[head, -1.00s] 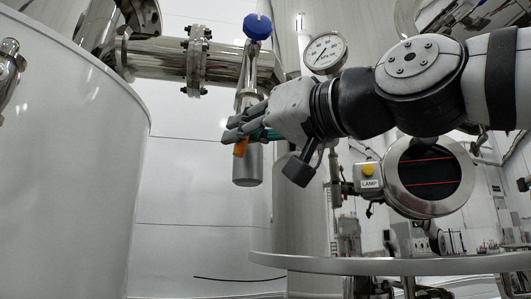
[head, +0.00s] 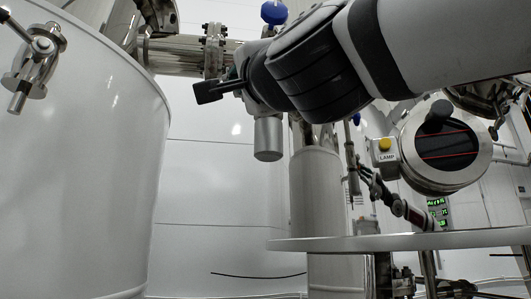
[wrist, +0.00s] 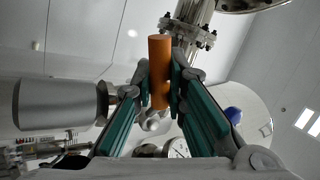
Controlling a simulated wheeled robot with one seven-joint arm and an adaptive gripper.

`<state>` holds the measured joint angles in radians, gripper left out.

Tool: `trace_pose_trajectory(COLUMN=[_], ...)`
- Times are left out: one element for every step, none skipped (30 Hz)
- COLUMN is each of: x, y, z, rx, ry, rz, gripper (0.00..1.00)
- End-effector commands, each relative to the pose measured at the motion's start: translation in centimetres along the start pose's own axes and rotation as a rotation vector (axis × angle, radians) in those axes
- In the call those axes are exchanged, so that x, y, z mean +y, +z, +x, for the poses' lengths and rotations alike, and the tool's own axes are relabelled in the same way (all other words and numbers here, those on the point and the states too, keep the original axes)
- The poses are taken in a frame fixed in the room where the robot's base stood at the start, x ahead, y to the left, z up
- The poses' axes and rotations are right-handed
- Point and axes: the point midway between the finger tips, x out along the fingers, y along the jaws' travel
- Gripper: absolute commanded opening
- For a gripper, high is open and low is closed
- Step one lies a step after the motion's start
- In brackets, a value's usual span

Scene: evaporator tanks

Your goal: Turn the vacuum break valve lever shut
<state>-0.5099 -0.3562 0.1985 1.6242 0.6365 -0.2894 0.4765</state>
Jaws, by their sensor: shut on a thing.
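The orange valve lever (wrist: 159,52) stands between the green-padded fingers of my gripper (wrist: 161,85) in the wrist view. My gripper is shut on it, and its free end sticks out past the fingertips. A grey metal cylinder (wrist: 60,105), part of the valve's pipe, lies to the left of the fingers there. In the head view the lower end of this cylinder (head: 268,138) hangs below my arm.
A blue knob (head: 274,12) tops the pipe. A flanged steel pipe (head: 185,55) joins from the left above a big white tank (head: 80,160). At right are a round sight glass (head: 447,148), a yellow-button lamp box (head: 385,152) and a round ledge (head: 400,241).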

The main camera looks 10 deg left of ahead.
Motion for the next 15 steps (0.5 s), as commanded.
trace_pose_trajectory(x=[-0.3,-0.4,-0.6,-0.8,-0.8,-1.0,-1.1,-1.2,-1.3,-1.4,-1.5,-1.6,-1.6,-1.7,-1.8], y=[-0.2,-0.2,-0.2,-0.2,-0.3,-0.3,-0.3,-0.3,-0.3,-0.4,-0.4,-0.4,-0.5,-0.5,-0.6], z=[0.3,0.4,0.5,0.6,0.7,0.8,0.8,0.9,1.0,1.0,1.0,1.1,1.1,1.2,1.2], rx=[0.026,0.040,0.059,0.071,0.085,0.100,0.111,0.123,0.136,0.146,0.154,0.166,0.173,0.181,0.190], ry=[0.003,0.003,0.002,0.001,0.001,0.000,0.000,0.000,-0.001,-0.001,-0.002,-0.003,-0.003,-0.003,-0.004], rz=[0.035,0.056,0.085,0.105,0.124,0.149,0.166,0.182,0.203,0.217,0.231,0.248,0.259,0.270,0.282], gripper=[0.00,0.00,0.00,0.00,0.00,0.00,0.00,0.00,0.00,0.00,0.00,0.00,0.00,0.00,0.00])
